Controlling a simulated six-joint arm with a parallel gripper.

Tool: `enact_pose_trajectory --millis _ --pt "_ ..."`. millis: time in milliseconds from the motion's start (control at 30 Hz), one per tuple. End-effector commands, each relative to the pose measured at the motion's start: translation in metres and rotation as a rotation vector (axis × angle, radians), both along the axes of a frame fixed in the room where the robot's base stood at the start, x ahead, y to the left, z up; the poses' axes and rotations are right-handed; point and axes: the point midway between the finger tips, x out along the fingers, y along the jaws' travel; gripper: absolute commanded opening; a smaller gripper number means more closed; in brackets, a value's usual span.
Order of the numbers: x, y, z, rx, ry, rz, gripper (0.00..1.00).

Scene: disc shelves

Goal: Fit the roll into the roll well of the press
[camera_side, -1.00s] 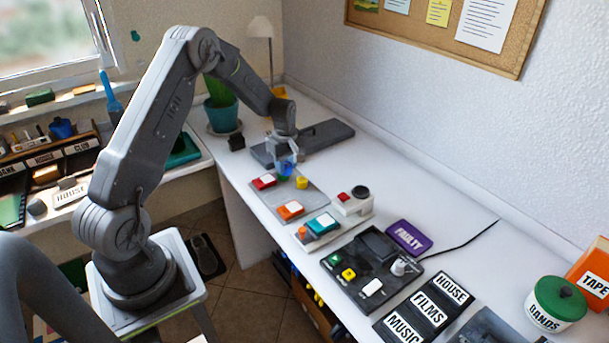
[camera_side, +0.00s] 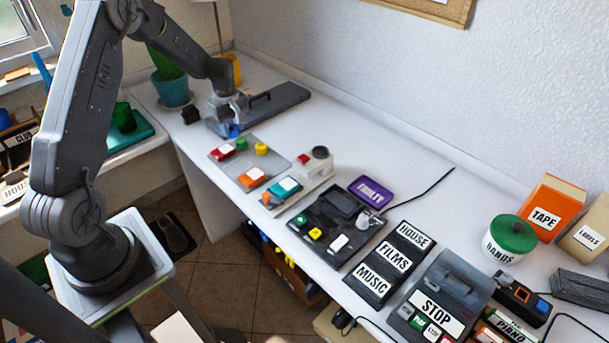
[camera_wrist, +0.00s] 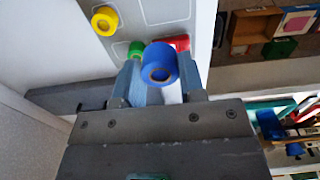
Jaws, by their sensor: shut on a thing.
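A blue roll (camera_wrist: 160,62) with a tan core is between the two fingers of my gripper (camera_wrist: 158,82) in the wrist view. My gripper is shut on it. In the side view my gripper (camera_side: 234,124) holds the blue roll (camera_side: 234,132) low, just beyond the far end of the grey mat, by the near edge of a long dark grey slab (camera_side: 285,95) with a black handle. A white unit (camera_side: 316,166) with a red button and a dark round top stands right of the mat. No part is clearly marked as the press, and I cannot make out its roll well.
The grey mat (camera_side: 236,163) bears a green roll (camera_side: 241,143), a yellow roll (camera_side: 261,148) and red and orange blocks. A dark panel with coloured buttons (camera_side: 345,250) and a purple FAULTY tray (camera_side: 371,191) lie further right.

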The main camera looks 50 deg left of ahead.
Motion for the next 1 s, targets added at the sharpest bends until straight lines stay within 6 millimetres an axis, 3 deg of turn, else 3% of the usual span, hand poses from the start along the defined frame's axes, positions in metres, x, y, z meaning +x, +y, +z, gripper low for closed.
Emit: enact_pose_trajectory --millis 233,333,600,733,867,1000 --pt "0.002 -0.002 0.001 0.0 -0.001 -0.001 0.14" --pt "0.015 -0.011 0.009 0.001 -0.003 -0.005 0.14" --pt "0.075 -0.07 0.051 0.002 -0.004 -0.007 0.14" --pt "0.09 -0.093 0.066 0.001 -0.002 -0.004 0.14" --pt "0.1 -0.108 0.067 0.0 0.001 -0.003 0.14" --pt "0.114 -0.131 0.052 -0.001 0.003 -0.005 0.14"
